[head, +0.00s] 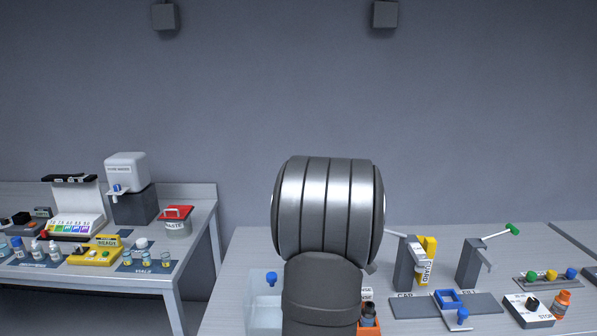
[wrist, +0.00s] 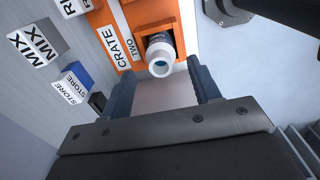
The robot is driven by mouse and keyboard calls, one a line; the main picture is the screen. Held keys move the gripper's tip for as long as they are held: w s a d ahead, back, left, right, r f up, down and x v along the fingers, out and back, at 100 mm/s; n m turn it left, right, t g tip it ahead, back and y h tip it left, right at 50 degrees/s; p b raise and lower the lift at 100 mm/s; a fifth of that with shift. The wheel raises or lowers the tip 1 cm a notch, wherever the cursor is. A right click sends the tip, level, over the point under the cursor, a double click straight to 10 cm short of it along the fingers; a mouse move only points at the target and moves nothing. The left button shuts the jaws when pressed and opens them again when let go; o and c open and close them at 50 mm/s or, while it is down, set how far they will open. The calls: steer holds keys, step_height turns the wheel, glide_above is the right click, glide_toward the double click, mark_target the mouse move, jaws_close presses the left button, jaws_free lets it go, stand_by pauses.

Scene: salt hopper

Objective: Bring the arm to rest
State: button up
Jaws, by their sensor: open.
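My gripper (wrist: 160,75) is open in the wrist view, with nothing between its two dark fingers. The bottle looks clear of both fingers. In the head view my arm's large metal joint fills the middle and hides the table behind it.
The wrist view shows MIX (wrist: 36,48) and STORE (wrist: 72,82) labelled blocks left of the crate. A clear bin (head: 265,312) is left.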

step_height(320, 180, up, 7)
step_height(320, 180, down, 12)
steer(key=shift+s+r, duration=0.1)
steer(key=shift+r, duration=0.3)
step_height(320, 180, up, 4)
steer(key=shift+f, duration=0.25)
steer(key=s+d+r, duration=0.7)
steer(key=d, duration=0.2)
steer(key=w+a+f+m, duration=0.1)
steer(key=w+a+m, duration=0.35)
steer(key=w, duration=0.35)
steer(key=w+a+m, duration=0.4)
steer(key=w+a, duration=0.2)
steer(key=w, duration=0.3)
steer(key=w+a+n, duration=0.1)
steer(key=w+a, duration=0.2)
steer(key=a, duration=0.2)
steer(key=w+a+f+n, duration=0.1)
steer(key=w+a, duration=0.2)
steer(key=a, duration=0.3)
steer(key=shift+n, duration=0.35)
